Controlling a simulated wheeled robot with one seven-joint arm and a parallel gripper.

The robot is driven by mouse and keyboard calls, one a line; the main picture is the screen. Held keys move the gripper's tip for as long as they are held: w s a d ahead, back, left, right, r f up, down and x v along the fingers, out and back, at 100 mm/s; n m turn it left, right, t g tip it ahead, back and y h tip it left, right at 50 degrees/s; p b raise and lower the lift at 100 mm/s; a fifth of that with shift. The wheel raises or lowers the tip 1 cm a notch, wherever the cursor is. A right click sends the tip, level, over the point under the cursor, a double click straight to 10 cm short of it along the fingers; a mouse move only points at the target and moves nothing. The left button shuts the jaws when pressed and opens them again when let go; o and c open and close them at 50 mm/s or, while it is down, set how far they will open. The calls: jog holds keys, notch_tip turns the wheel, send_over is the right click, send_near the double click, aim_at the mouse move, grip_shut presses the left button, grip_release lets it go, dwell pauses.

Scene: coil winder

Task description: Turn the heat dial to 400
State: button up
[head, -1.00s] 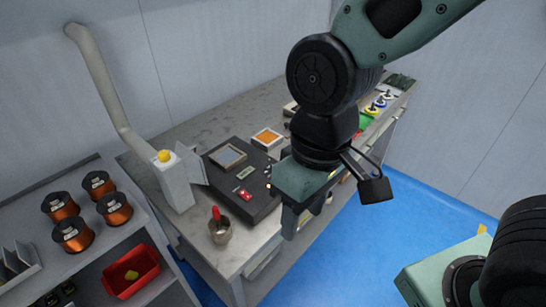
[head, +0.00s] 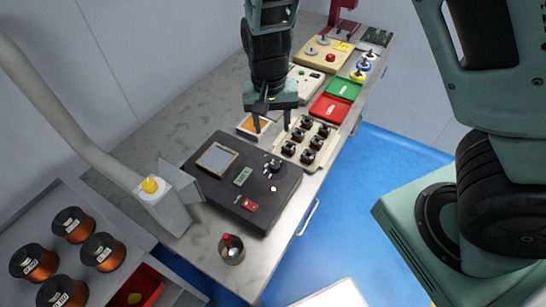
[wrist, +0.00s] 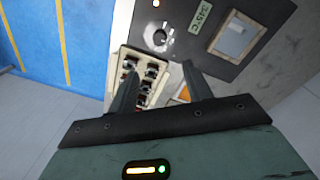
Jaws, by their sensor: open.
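The heat dial (head: 271,166) is a dark round knob near the back right of the black control box (head: 225,200). It also shows in the wrist view (wrist: 160,37), ahead of the fingertips; its exact setting is too small to read. A green display (head: 243,176) sits beside it and seems to read 345°C in the wrist view (wrist: 201,16). My gripper (head: 272,123) is open and empty, pointing down. It is above the bench just beyond the box, apart from the dial. Both fingers show in the wrist view (wrist: 161,76).
The box carries a red switch (head: 250,205). A metal cup (head: 231,250) and a fume arm (head: 70,105) stand nearby. Red and green trays (head: 331,108) lie farther back.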

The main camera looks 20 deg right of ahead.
aim_at(275, 165)
jog(key=f, duration=1.5)
jog(key=shift+s+d+p, duration=0.15)
jog(key=shift+d+p, duration=0.15)
jog(key=shift+p, duration=0.05)
jog(key=c, duration=1)
